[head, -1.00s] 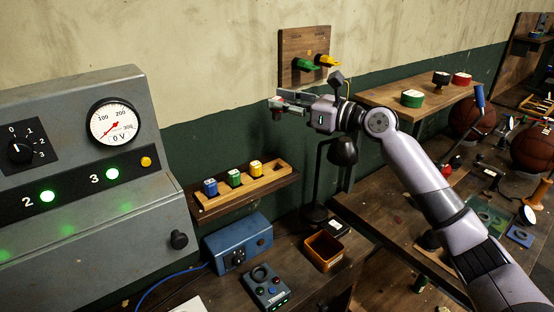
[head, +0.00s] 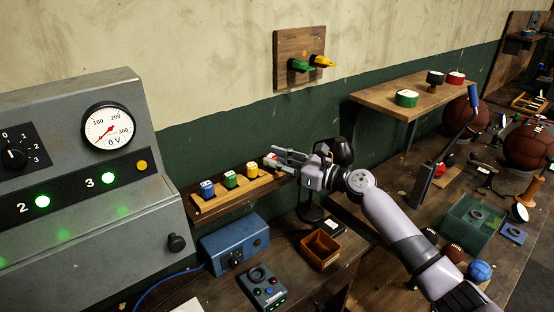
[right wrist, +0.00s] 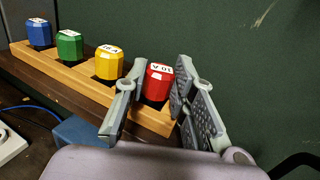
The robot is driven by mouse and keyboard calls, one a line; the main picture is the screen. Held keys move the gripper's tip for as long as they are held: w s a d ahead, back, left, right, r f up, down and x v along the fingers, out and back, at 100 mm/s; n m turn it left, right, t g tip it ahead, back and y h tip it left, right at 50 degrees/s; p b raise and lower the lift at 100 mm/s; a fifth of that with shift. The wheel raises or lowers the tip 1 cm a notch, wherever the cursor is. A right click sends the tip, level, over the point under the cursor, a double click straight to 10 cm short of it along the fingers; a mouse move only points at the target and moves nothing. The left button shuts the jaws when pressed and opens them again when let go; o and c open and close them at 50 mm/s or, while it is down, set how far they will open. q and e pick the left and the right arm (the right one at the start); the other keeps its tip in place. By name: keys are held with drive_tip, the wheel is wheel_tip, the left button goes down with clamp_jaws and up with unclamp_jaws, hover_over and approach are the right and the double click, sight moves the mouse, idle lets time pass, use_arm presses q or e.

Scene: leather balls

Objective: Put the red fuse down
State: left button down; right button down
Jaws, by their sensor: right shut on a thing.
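The red fuse (right wrist: 157,83), marked on its white top, is between the two fingers of my right gripper (right wrist: 152,92), which is shut on it. It is at the right end of the wooden rack (right wrist: 150,121), where blue (right wrist: 38,33), green (right wrist: 69,45) and yellow (right wrist: 109,63) fuses stand in a row. The red fuse looks upright; its lower end is partly hidden, so I cannot tell whether it is fully seated. In the head view my right gripper (head: 275,160) reaches the rack's right end from the right. My left gripper is not in view.
The rack sits on a wall shelf (head: 206,217) close to the green wall. A grey meter panel (head: 75,190) stands left. Below are a blue box (head: 228,240), a brown tray (head: 320,250) and a black lamp (head: 310,212). A raised wooden shelf (head: 385,105) is behind my right arm.

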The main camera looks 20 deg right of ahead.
drive_tip(key=shift+f, duration=0.1)
drive_tip(key=c, duration=1.3)
unclamp_jaws()
drive_tip(key=shift+c, duration=0.2)
